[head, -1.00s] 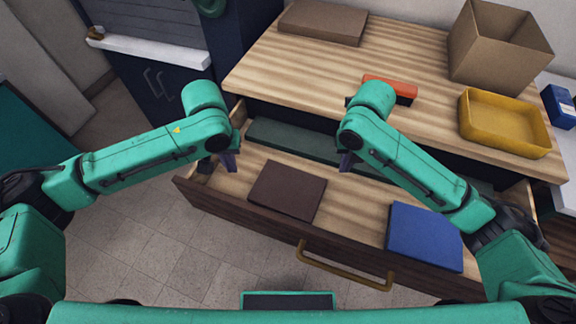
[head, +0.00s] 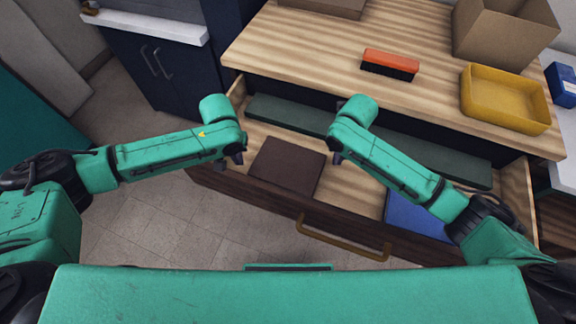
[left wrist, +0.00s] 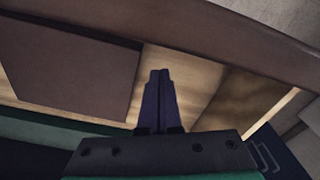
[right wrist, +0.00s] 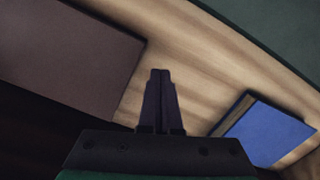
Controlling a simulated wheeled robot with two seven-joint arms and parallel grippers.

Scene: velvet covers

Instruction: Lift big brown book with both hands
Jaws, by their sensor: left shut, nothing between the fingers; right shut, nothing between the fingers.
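The big brown book (head: 286,168) lies flat in the open drawer, to the left of the drawer's middle. It also shows at the left of the left wrist view (left wrist: 70,62) and at the upper left of the right wrist view (right wrist: 72,55). My left gripper (head: 236,158) is over the drawer's left end, left of the book, shut and empty. My right gripper (head: 337,158) is just right of the book, shut and empty. In the wrist views the left fingers (left wrist: 159,100) and the right fingers (right wrist: 160,100) point down beside the book, apart from it.
A blue book (head: 418,215) lies in the drawer to the right, partly behind my right arm. On the top are an orange brush (head: 390,62), a yellow tray (head: 505,118) and a cardboard box (head: 500,40).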

